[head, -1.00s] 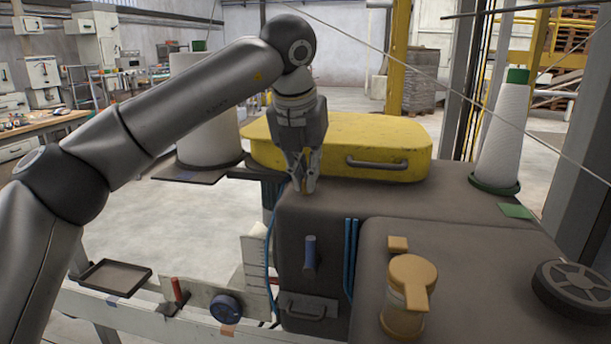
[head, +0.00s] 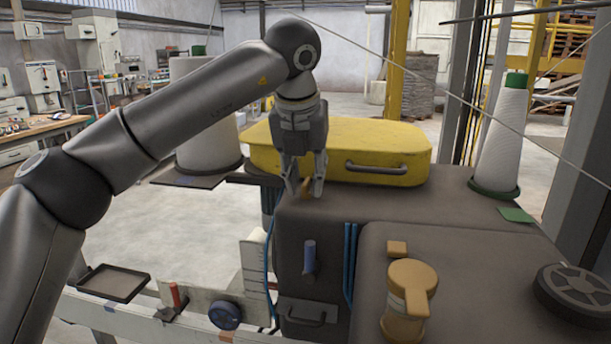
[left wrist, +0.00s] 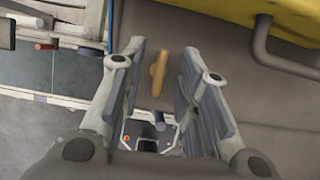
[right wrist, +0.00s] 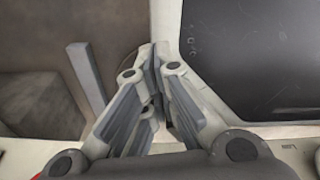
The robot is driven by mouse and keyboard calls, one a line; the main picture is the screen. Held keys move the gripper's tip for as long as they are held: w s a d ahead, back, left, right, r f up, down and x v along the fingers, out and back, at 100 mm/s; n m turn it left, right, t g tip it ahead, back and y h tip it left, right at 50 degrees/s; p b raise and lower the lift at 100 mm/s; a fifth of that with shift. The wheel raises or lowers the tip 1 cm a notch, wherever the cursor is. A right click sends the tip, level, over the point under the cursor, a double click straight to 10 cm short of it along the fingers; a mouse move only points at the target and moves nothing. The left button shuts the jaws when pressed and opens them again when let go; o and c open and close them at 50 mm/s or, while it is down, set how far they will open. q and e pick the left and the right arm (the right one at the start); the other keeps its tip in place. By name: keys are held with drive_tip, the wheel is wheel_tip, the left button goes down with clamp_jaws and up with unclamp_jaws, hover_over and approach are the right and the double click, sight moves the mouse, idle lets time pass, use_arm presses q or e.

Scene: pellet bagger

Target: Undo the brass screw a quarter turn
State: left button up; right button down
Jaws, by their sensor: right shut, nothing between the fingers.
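The brass screw (left wrist: 158,73) shows in the left wrist view as a small brass-coloured wing head on top of the dark machine housing (head: 330,215). In the head view the screw (head: 305,187) is partly hidden behind the fingers. My left gripper (head: 305,192) points down over it and is open. In the left wrist view the fingers of the left gripper (left wrist: 158,70) stand on either side of the screw, with a gap on both sides. My right gripper (right wrist: 153,55) shows only in its own wrist view, shut and empty, near a pale frame.
A yellow cover with a grey handle (head: 375,167) lies just behind the screw. A white thread cone (head: 500,140) stands at the back right. An ochre capped part (head: 408,295) and a dark handwheel (head: 575,290) are at the front right. A dark tray (head: 113,282) is at the left.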

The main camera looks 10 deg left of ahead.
use_arm(q)
drive_tip(key=shift+r, duration=0.15)
drive_tip(key=v, duration=1.1)
drive_tip(key=shift+s+r, duration=0.15)
drive_tip(key=shift+r, duration=0.2)
